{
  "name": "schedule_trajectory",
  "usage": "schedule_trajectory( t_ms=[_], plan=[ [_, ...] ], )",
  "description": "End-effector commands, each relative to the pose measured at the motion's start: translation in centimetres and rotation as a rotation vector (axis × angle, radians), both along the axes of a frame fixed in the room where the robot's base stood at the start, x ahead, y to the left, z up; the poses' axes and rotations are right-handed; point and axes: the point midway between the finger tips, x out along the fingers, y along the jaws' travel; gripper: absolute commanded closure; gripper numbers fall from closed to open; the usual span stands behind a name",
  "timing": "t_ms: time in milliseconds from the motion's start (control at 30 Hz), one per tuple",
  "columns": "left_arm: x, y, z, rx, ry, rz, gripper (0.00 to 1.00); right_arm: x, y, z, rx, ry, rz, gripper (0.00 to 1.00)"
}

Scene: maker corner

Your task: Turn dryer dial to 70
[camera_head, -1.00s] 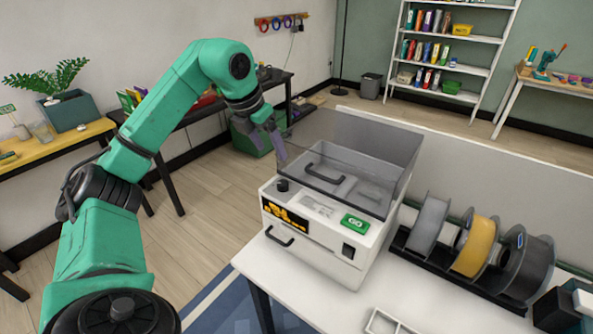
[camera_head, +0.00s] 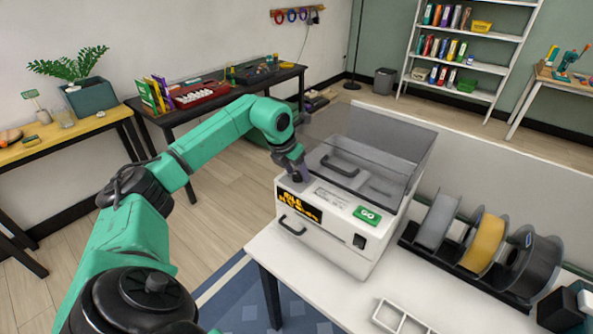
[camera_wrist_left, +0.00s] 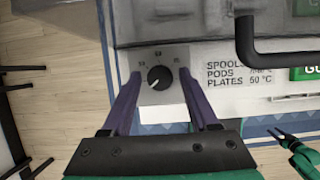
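The white dryer (camera_head: 335,235) stands on the white table with its smoky lid down. Its round black dial (camera_wrist_left: 159,77) is on the top panel's left part; in the head view my gripper covers it. Small numbers stand around the dial, too small to read surely. Its white mark points to the lower left. My left gripper (camera_head: 298,178) points down over that corner. In the left wrist view its fingers (camera_wrist_left: 160,76) are open, one on each side of the dial, with gaps visible. My right gripper (camera_wrist_left: 276,139) shows small at the lower right, its fingers apart.
A green GO button (camera_head: 367,215) and a black switch (camera_head: 359,242) are on the dryer. A dark lid handle (camera_wrist_left: 252,45) is right of my left fingers. Filament spools (camera_head: 484,243) stand right of the dryer. A white divided tray (camera_head: 398,317) lies at the front.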

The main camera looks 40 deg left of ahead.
Motion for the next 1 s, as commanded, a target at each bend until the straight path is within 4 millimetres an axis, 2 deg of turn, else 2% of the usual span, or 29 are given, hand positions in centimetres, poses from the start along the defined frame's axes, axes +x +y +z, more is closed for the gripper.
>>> schedule_trajectory(
  t_ms=[33,100,133,567,767,1000],
  plan=[
    [0.00,0.01,0.02,0.000,0.000,0.000,0.63,-0.12,-0.02,-0.01,0.000,0.002,0.000,0.50],
    [0.00,0.01,0.03,0.000,0.000,0.000,0.90,-0.15,-0.02,-0.01,-0.001,0.003,0.000,0.50],
    [-0.01,0.01,0.04,0.000,0.000,0.000,1.00,-0.15,-0.02,-0.01,-0.001,0.003,0.000,0.50],
    [0.00,0.09,0.11,0.000,-0.001,-0.057,1.00,-0.21,-0.02,0.01,-0.001,0.005,0.001,0.50],
    [0.03,0.21,0.17,0.000,-0.002,-0.172,1.00,-0.23,0.00,0.11,0.000,0.005,0.001,0.50],
    [0.10,0.28,0.28,-0.002,-0.003,-0.383,1.00,-0.22,0.01,0.56,0.000,0.004,0.001,0.50]
  ],
)
